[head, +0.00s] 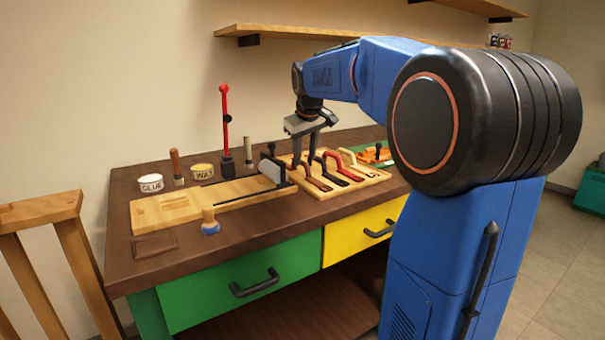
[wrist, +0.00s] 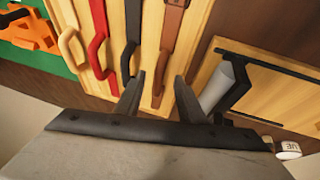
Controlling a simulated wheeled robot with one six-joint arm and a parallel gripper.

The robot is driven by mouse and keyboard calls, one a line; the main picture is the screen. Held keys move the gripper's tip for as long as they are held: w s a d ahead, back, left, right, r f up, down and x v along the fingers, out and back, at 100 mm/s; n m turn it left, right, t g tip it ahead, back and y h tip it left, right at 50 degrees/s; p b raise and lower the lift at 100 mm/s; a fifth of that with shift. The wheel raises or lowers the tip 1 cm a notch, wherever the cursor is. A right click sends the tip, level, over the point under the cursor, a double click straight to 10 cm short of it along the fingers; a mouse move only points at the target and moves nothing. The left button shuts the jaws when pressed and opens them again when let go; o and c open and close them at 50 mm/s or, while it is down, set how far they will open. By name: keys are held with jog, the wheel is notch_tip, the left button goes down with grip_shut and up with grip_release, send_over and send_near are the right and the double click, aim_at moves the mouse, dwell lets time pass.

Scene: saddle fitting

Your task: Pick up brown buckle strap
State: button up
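The brown buckle strap (wrist: 171,32) lies on a light wooden board, rightmost of several straps in the wrist view. In the head view the brown strap (head: 315,182) is at the board's left end, partly behind my gripper. My gripper (head: 304,162) points down over that end of the board.
Beside it on the board (head: 373,183) are black (wrist: 132,30), red (wrist: 99,28) and cream (wrist: 70,42) straps. A wooden jig with a grey roller (head: 271,169) stands close to the left. A red-handled lever (head: 225,120) and jars stand farther left.

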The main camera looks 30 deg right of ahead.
aim_at(304, 162)
jog(key=x, duration=0.5)
jog(key=shift+w+d, duration=0.1)
jog(key=shift+r, duration=0.1)
grip_shut()
